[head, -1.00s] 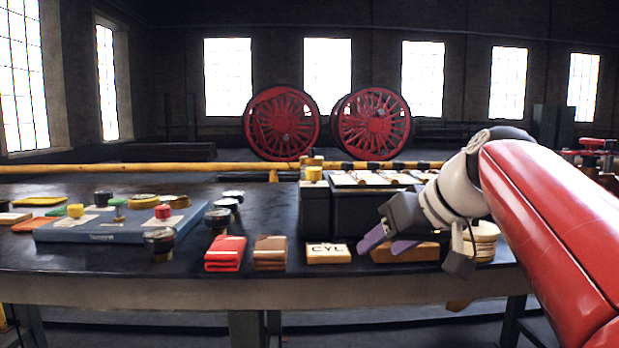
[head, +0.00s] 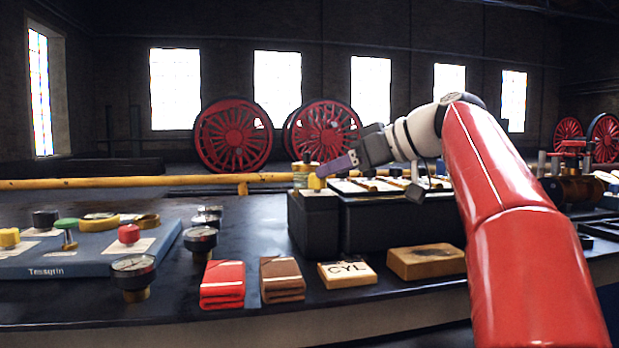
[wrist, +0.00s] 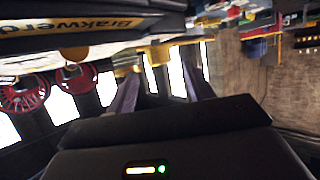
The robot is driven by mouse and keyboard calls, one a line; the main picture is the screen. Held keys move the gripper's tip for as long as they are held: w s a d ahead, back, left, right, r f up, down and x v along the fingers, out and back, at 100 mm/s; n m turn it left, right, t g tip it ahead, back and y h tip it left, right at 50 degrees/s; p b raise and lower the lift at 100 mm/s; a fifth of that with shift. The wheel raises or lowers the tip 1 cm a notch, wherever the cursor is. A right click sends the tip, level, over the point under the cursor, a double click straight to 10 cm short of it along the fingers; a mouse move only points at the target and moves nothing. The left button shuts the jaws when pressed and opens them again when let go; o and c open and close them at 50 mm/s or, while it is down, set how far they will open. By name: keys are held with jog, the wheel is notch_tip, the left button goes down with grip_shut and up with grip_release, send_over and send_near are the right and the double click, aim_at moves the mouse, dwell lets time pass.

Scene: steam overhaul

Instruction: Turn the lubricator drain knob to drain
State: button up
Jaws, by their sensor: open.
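My gripper (head: 328,168) is open, its purple fingers pointing left above the left end of a black box. A small yellow block-like knob (head: 315,183) stands on that box close to the fingertips, and a brass fitting (head: 303,170) is behind it. I cannot tell whether the fingers touch either. In the wrist view the open fingers (wrist: 160,69) have yellow shapes (wrist: 151,76) between and beside them, blurred and not clearly held. No label in view marks which part is the lubricator drain knob.
The black box (head: 385,230) stands mid-bench with pale strips on top. A blue board (head: 95,262) with coloured knobs lies left. Gauges, red (head: 222,285) and brown folded cloths, a CYL block (head: 347,274) and a wooden block (head: 426,262) line the front. A yellow rail runs behind.

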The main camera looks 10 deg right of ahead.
aim_at(318, 183)
jog(key=x, duration=0.5)
jog(key=c, duration=1)
